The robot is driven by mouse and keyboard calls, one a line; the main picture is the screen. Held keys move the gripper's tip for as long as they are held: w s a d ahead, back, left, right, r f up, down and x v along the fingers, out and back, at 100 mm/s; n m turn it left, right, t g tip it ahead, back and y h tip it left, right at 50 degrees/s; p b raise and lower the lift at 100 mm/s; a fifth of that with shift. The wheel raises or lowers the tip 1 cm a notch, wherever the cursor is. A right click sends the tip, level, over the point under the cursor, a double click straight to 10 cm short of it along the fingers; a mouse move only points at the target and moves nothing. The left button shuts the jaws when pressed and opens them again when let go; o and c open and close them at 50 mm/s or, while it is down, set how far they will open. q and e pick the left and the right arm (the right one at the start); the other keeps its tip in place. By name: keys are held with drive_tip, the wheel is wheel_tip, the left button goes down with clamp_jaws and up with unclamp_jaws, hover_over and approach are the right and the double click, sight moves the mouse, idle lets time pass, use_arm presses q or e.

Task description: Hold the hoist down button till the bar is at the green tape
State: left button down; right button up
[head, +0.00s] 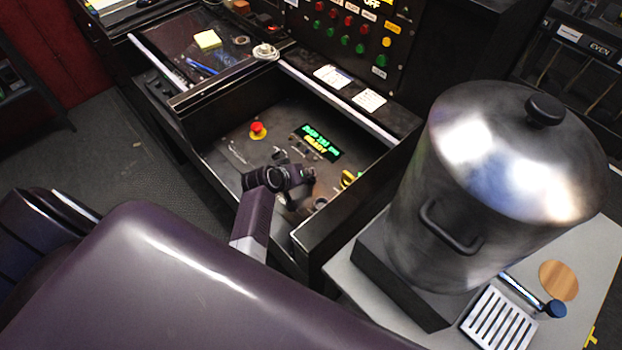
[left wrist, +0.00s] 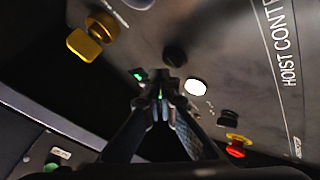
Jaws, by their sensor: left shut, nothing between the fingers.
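The hoist control panel (head: 240,150) lies in an open black drawer and carries the lettering "HOIST CONT" in the left wrist view. My left gripper (head: 303,186) reaches down over the panel. In the left wrist view its fingertips (left wrist: 161,88) are shut with nothing between them, close to the panel. A black button (left wrist: 175,57) and a lit white button (left wrist: 196,87) are just beyond the tips, and a small green light (left wrist: 138,75) is to their left. I cannot tell which is the down button or whether the tips touch one. The bar and green tape are not recognisable.
A red emergency stop (head: 257,128) and a lit display (head: 318,143) reading "READY" sit on the panel. A yellow knob (left wrist: 84,44) is at upper left in the wrist view. A large metal pot (head: 450,170) stands right of the drawer, whose walls enclose my gripper.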

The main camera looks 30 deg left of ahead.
use_arm(q)
drive_tip(key=shift+f, duration=0.1)
idle(0.3)
drive_tip(key=shift+f, duration=0.35)
drive_tip(key=shift+s+f+b, duration=0.1)
drive_tip(key=shift+f+b, duration=0.35)
drive_tip(key=shift+f, duration=0.05)
idle(1.8)
drive_tip(key=shift+r, duration=0.2)
idle(3.2)
drive_tip(key=shift+r+p, duration=0.75)
drive_tip(key=shift+p, duration=0.2)
wheel_tip(320, 180, up, 5)
drive_tip(key=p, duration=0.5)
drive_tip(key=shift+r, duration=0.1)
